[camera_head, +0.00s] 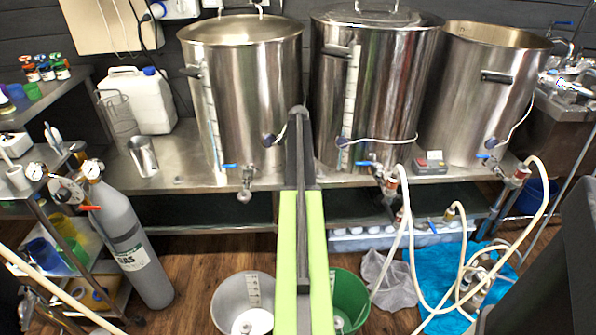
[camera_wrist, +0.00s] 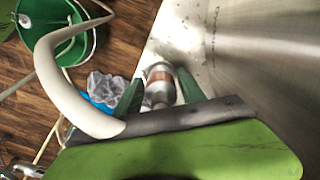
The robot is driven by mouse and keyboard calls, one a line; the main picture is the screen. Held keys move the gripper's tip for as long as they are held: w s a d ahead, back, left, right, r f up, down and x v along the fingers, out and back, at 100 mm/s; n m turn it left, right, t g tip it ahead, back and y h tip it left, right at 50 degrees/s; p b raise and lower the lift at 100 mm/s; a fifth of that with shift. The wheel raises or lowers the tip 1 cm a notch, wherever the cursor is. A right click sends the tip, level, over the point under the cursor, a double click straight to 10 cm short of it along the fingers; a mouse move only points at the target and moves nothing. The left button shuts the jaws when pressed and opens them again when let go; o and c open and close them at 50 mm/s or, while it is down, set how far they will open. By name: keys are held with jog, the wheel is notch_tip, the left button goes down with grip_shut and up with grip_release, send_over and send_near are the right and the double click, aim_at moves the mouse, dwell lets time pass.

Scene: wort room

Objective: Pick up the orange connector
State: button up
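In the wrist view, a metal connector with an orange-brown band (camera_wrist: 159,80) lies between the two dark green fingers of my gripper (camera_wrist: 160,88). The fingers are apart, one on each side of it, and I see no clear contact. In the head view, an orange-banded connector (camera_head: 391,182) sits at the middle kettle's valve, and a similar one (camera_head: 521,174) is at the right kettle. I cannot tell for certain which one the wrist view shows. My gripper is hidden in the head view behind my lime-green arm.
Steel kettles (camera_head: 245,90) stand on a metal bench (camera_head: 190,165). Pale hoses (camera_head: 412,250) loop down to a blue mat (camera_head: 440,270). A thick pale hose (camera_wrist: 62,90) curves beside my gripper.

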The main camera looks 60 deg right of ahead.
grip_shut()
dwell(0.3)
jog(key=shift+s+r, duration=0.1)
jog(key=shift+r, duration=0.15)
notch_tip(320, 180, up, 7)
jog(key=p, duration=0.7)
jog(key=shift+s+f, duration=0.1)
jog(key=s+a, duration=0.3)
jog(key=s, duration=1.6)
jog(key=shift+s+a+f, duration=0.15)
jog(key=shift+s, duration=0.05)
notch_tip(320, 180, up, 4)
jog(key=p, duration=0.4)
jog(key=shift+r, duration=0.25)
